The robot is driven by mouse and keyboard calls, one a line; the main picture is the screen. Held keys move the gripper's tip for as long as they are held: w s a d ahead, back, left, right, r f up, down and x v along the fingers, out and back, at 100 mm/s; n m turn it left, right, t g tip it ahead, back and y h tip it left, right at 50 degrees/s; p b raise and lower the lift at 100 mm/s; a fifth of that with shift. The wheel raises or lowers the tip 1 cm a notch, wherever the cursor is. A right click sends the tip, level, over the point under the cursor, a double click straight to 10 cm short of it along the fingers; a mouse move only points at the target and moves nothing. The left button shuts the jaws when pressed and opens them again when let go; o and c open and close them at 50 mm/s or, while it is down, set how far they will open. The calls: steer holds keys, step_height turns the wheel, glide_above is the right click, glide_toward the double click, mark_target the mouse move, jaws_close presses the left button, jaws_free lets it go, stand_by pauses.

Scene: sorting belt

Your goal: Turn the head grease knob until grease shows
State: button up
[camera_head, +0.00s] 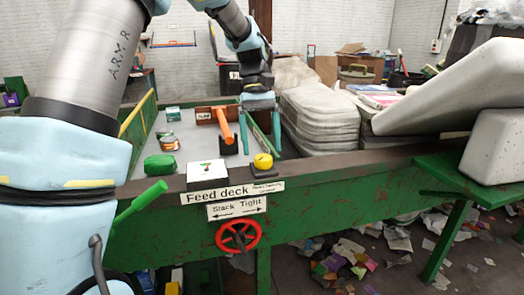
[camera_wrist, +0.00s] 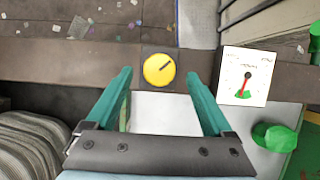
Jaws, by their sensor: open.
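A yellow round knob (camera_head: 263,161) sits on a dark base on the front rail of the feed deck. In the wrist view the knob (camera_wrist: 158,70) has a dark line pointing up and right. My gripper (camera_head: 260,151) points down above the knob with its teal fingers apart. In the wrist view the gripper (camera_wrist: 160,74) has one finger on each side of the knob, with gaps showing, and holds nothing. I cannot tell the exact height between fingertips and knob. No grease is visible around the knob.
A white dial panel (camera_head: 206,175) stands left of the knob; its red needle shows in the wrist view. An orange lever (camera_head: 224,127) and a green lump (camera_head: 161,166) are behind. A red handwheel (camera_head: 238,236) is below. Grey stacked bales (camera_head: 318,118) stand right.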

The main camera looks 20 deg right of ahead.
steer(key=shift+x, duration=1.25)
steer(key=shift+c, duration=0.4)
steer(key=c, duration=1.3)
steer(key=shift+r+p, duration=0.1)
steer(key=shift+p, duration=0.35)
steer(key=m+y+p, duration=0.1)
steer(key=m+p, duration=0.1)
steer(key=shift+d+r+m, duration=0.1)
steer(key=shift+m, duration=0.3)
steer(key=shift+d+m+t+y+p, duration=0.1)
steer(key=shift+m+t+y+p, duration=0.45)
steer(key=shift+m+p, duration=1.1)
steer(key=shift+m, duration=0.45)
